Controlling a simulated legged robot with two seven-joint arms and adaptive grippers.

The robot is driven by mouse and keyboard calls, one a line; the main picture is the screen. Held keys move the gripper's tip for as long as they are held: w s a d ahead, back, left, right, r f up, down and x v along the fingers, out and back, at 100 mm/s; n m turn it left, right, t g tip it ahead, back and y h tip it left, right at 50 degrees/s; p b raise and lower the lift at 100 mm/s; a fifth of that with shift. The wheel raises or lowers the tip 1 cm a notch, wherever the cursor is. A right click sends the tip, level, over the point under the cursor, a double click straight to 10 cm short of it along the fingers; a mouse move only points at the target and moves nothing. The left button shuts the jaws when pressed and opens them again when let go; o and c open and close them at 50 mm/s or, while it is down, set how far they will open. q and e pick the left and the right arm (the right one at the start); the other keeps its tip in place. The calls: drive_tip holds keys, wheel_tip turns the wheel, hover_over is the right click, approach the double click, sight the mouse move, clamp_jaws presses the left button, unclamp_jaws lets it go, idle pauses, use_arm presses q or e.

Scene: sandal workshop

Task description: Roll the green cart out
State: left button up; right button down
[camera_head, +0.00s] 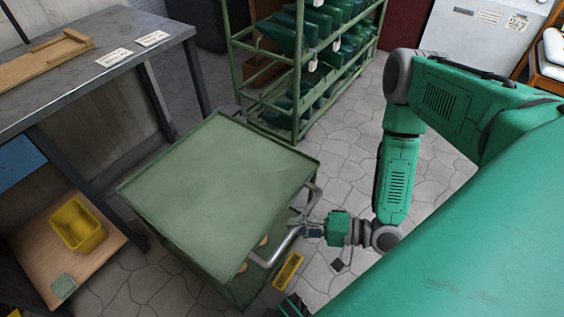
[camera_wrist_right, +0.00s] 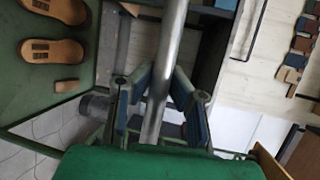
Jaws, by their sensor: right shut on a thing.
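The green cart (camera_head: 215,175) stands on the stone floor, its flat, empty top facing up. Its grey metal handle (camera_head: 275,255) sticks out at the near right side. My right gripper (camera_head: 310,231) is at this handle. In the right wrist view the handle (camera_wrist_right: 168,70) runs between the two fingers of my right gripper (camera_wrist_right: 160,95), which is shut on it. Tan sole-shaped pieces (camera_wrist_right: 52,51) lie on a green surface at the left of that view. My left gripper is not in view.
A metal workbench (camera_head: 75,85) with a lower shelf holding a yellow bin (camera_head: 77,226) stands left of the cart. A green rack (camera_head: 297,90) of dark green bins stands close behind it. A yellow object (camera_head: 288,271) is beside the cart's near right side. Floor (camera_head: 340,165) is clear to the right.

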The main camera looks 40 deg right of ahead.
drive_tip(key=shift+s+d+f, duration=0.15)
drive_tip(key=shift+s+d, duration=0.05)
drive_tip(key=shift+s, duration=0.4)
drive_tip(key=shift+s+d+f, duration=0.1)
drive_tip(key=shift+s+d, duration=0.1)
drive_tip(key=shift+s, duration=0.4)
drive_tip(key=c, duration=1.5)
unclamp_jaws()
drive_tip(key=shift+w+r, duration=0.1)
drive_tip(key=v, duration=1.2)
drive_tip(key=shift+r, duration=0.1)
drive_tip(key=shift+w, duration=0.1)
